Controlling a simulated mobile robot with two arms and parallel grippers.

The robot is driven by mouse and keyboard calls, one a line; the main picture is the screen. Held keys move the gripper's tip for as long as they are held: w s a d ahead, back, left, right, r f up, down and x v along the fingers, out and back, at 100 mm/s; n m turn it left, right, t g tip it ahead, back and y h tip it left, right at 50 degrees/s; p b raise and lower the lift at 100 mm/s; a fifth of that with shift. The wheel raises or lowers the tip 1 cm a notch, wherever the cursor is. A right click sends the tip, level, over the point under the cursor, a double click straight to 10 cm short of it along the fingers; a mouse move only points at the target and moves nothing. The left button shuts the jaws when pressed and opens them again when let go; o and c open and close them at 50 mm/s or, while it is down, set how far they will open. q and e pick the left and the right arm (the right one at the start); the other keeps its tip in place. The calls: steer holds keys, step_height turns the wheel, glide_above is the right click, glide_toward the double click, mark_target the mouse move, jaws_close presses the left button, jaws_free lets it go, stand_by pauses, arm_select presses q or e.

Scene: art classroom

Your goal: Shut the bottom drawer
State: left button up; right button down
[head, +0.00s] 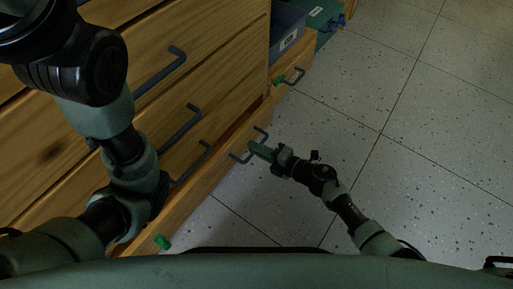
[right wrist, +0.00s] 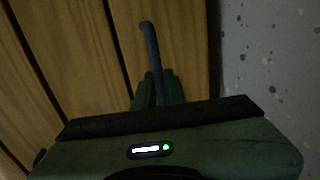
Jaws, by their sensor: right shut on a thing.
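The bottom drawer (head: 207,187) of the wooden chest sits partly open, with a dark gap behind its front panel. Its dark bar handle (head: 262,134) sticks out over the floor. My right gripper (head: 256,149) is shut on this handle. In the right wrist view, the handle (right wrist: 151,42) runs down between the fingers of the right gripper (right wrist: 158,88), and the drawer front (right wrist: 178,50) is close behind it. My left arm crosses in front of the chest at the left. Its gripper cannot be made out.
Upper drawers (head: 205,45) with bar handles look closed. A neighbouring wooden unit (head: 305,62) with a blue bin (head: 286,28) stands at the top. A small green thing (head: 162,242) is near the drawer's near end. The speckled tile floor (head: 420,120) at right is clear.

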mark_target(242, 140)
steer(key=x, duration=0.2)
steer(key=r+x, duration=0.1)
steer(key=x, duration=0.1)
steer(key=shift+w+a+f+b, duration=0.1)
steer(key=shift+w+f+b, duration=0.05)
steer(key=shift+b, duration=0.2)
steer(key=c, duration=1.5)
jaws_free()
steer(key=shift+a, duration=0.1)
